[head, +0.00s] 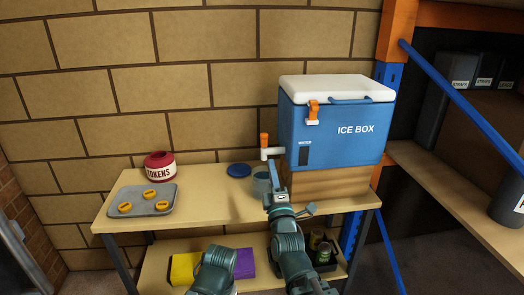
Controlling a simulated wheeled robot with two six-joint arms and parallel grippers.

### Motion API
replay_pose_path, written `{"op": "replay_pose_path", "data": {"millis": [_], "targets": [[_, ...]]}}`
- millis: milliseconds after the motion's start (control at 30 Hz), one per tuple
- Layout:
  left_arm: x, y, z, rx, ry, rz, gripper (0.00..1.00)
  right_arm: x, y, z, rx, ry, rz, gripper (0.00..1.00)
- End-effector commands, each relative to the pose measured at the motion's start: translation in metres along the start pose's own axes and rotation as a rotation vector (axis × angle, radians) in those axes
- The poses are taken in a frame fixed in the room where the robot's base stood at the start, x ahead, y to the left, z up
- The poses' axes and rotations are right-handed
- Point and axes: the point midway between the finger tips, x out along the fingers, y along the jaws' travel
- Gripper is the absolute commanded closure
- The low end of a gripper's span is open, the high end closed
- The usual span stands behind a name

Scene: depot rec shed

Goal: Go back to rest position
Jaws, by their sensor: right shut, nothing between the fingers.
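My right arm reaches up from the bottom of the head view over the front of the wooden table (225,205). Its gripper (273,172) is shut and empty, just in front of the blue ice box and beside the right side of a grey-blue mug (261,186). The gripper overlaps part of the mug in the picture; I cannot tell whether they touch. Part of my other arm shows low in the middle, but my left gripper is not in view.
The blue ice box (345,145) with an orange-handled tap stands on a wooden block (325,183). A blue lid (239,170), red token pot (159,165) and tray (133,192) with yellow tokens are left. A lower shelf holds yellow (183,268) and purple (244,263) items. Shelving stands right.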

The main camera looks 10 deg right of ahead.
Motion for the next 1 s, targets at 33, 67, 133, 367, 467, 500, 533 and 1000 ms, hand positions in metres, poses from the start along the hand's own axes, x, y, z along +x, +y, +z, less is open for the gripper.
{"op": "replay_pose_path", "data": {"millis": [33,67,133,367,467,500,533,1000], "targets": [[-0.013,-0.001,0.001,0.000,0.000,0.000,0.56,0.005,0.001,-0.007,0.038,0.018,-0.050,1.00],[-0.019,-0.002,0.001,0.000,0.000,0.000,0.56,0.006,-0.003,-0.013,0.071,0.031,-0.095,1.00],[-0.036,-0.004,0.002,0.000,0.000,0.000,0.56,0.007,-0.015,-0.028,0.169,0.056,-0.230,1.00],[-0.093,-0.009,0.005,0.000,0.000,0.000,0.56,-0.030,-0.063,-0.073,0.506,-0.018,-0.783,1.00],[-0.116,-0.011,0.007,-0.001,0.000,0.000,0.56,-0.062,-0.074,-0.083,0.617,-0.143,-1.015,1.00],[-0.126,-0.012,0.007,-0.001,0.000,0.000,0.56,-0.077,-0.075,-0.086,0.653,-0.208,-1.102,1.00],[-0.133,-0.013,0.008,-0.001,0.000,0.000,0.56,-0.088,-0.075,-0.086,0.677,-0.263,-1.165,1.00],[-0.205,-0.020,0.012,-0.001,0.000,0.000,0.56,-0.233,-0.010,-0.065,0.700,-1.214,-1.599,1.00]]}}
